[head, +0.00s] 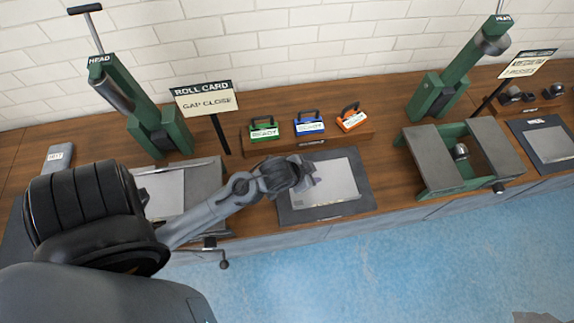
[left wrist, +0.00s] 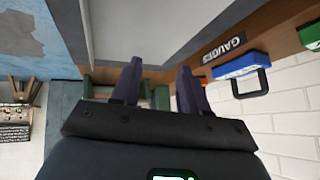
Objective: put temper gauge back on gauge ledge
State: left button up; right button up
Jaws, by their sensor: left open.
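Three handled gauges stand on the wooden gauge ledge (head: 283,150) at the wall side of the bench: green (head: 264,132), blue (head: 309,127) and orange (head: 352,121). The orange one sits turned, near the right end. Their small labels are too blurred to tell which is the temper gauge. My left gripper (head: 312,181) is open and empty, low over the grey plate in front of the ledge. In the left wrist view its fingers (left wrist: 159,78) are apart, with the blue gauge (left wrist: 236,67) and the ledge (left wrist: 264,20) to their right. My right gripper is out of view.
A light sheet (head: 335,187) lies on the dark pad (head: 362,176) under my left gripper. Green head posts (head: 150,105) (head: 445,82) flank the ledge. A roll card sign (head: 206,101) stands left, and a green-and-grey rolling frame (head: 432,155) right.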

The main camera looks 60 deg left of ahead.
pick_arm(q)
jog(key=s+d+g, duration=0.2)
jog(key=s+d, duration=0.1)
jog(key=s, duration=0.3)
jog(key=s+d+g+h, duration=0.1)
jog(key=s+d+g, duration=0.1)
jog(key=s+d, duration=0.2)
jog(key=s+r, duration=0.1)
jog(key=s, duration=0.2)
jog(key=shift+s+d, duration=0.3)
